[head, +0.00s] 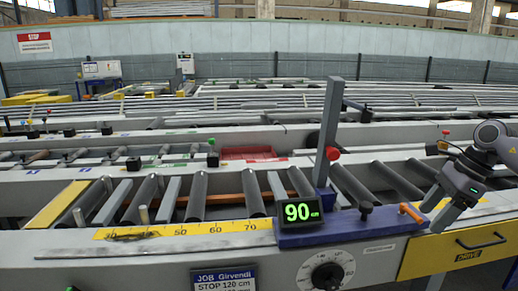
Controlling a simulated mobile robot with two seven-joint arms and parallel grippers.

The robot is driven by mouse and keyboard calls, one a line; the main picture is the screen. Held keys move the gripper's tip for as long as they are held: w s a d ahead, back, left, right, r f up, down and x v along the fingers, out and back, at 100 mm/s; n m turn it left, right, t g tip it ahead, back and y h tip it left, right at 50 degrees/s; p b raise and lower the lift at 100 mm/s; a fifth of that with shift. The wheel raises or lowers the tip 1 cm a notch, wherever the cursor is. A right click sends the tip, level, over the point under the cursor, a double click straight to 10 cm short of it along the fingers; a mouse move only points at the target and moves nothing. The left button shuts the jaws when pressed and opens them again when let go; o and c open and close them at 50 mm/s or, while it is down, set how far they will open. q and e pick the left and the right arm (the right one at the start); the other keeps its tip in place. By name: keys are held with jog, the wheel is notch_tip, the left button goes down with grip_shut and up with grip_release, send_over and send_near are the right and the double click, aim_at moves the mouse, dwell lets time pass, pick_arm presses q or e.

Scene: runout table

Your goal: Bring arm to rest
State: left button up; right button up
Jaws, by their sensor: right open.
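My right gripper (436,211) is at the right of the head view, above the front rail of the runout table (130,262). Its fingers point down and left and stand apart, with nothing seen between them. The orange lever (411,212) on the blue stop carriage (335,229) is just left of the fingertips; a small gap seems to separate them. The green display (302,211) on the carriage reads 90 cm. A grey upright post (328,130) with a red knob rises from the carriage. My left gripper is not in view.
A yellow scale (185,229) runs along the front rail, left of the carriage. Rollers (197,196) lie behind it. A red tray (248,153) lies farther back.

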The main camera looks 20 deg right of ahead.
jog(key=w+a+f+m+t+y+p, duration=0.1)
jog(key=w+a+f+m+t+y, duration=0.2)
jog(key=a, duration=0.7)
jog(key=w+a+f+m+t+y+p, duration=0.1)
jog(key=a+f+m+t+y+p, duration=0.25)
jog(key=a, duration=0.65)
jog(key=w+a+f+m+t+y, duration=0.1)
jog(key=w+a+f+m+y, duration=0.2)
jog(key=a+m, duration=0.5)
pick_arm(q)
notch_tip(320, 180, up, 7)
jog(key=p, duration=0.3)
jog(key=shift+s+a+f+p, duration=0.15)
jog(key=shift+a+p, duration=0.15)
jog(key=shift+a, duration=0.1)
pick_arm(e)
jog(key=s+a+f+m+h, duration=0.3)
jog(key=s+f+m+h, duration=0.2)
jog(key=m, duration=1)
jog(key=s+a+f+m+h, duration=0.3)
jog(key=s+f+m+h, duration=0.3)
jog(key=s+f+m, duration=0.4)
jog(key=s+m, duration=0.3)
jog(key=m, duration=0.2)
jog(key=shift+a+f, duration=0.35)
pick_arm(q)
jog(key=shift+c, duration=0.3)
pick_arm(e)
jog(key=shift+c, duration=0.3)
